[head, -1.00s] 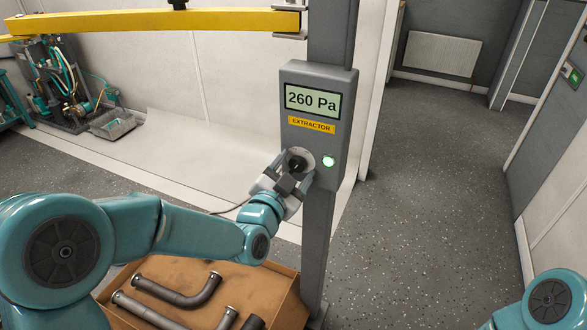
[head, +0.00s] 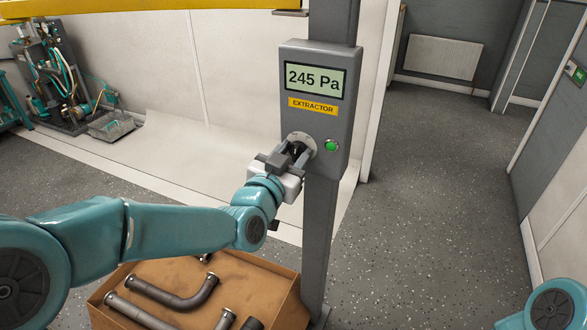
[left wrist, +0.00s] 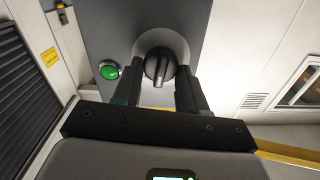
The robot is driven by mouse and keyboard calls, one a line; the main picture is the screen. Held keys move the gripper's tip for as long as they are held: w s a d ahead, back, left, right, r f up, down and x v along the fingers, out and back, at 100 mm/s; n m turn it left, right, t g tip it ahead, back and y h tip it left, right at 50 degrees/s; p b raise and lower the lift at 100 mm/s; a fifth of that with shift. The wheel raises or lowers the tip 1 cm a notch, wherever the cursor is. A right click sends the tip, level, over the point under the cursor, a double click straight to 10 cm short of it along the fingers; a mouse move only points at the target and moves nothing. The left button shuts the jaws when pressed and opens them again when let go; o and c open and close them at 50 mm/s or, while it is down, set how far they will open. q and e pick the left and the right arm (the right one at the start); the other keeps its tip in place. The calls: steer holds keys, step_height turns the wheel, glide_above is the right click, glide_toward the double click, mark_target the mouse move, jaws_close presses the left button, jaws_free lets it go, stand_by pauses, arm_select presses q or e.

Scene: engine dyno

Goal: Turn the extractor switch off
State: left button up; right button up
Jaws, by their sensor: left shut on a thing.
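The grey extractor box (head: 315,115) is fixed to a grey post; its display (head: 315,80) reads 245 Pa above a yellow EXTRACTOR label. A green lamp (head: 331,146) sits at its lower right, and it also shows in the left wrist view (left wrist: 109,70). The black rotary switch knob (left wrist: 160,66) sits on a pale round plate, with a finger on each side of it. My left gripper (head: 295,152) is at the box and shut on the knob, hiding most of it in the head view. My right gripper is out of view.
A cardboard box (head: 275,290) with several metal pipes stands below my left arm. The grey post (head: 318,240) runs down beside it. A teal machine (head: 60,85) stands far left. The speckled floor (head: 430,200) to the right is clear.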

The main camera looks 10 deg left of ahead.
arm_select(q)
steer(key=n+b, duration=0.4)
steer(key=b, duration=0.1)
steer(key=shift+a+f, duration=0.1)
steer(key=shift+f, duration=0.15)
steer(key=shift+a+r+n+b, duration=0.1)
steer(key=shift+r+n+b, duration=0.1)
steer(key=shift+n+b, duration=1.4)
steer(key=shift+n, duration=0.3)
steer(key=o, duration=1)
steer(key=shift+w, duration=0.1)
steer(key=shift+o, duration=0.2)
steer(key=shift+s, duration=0.2)
steer(key=s+a+p, duration=0.1)
steer(key=s+a, duration=0.2)
steer(key=s, duration=1.2)
steer(key=shift+s, duration=0.35)
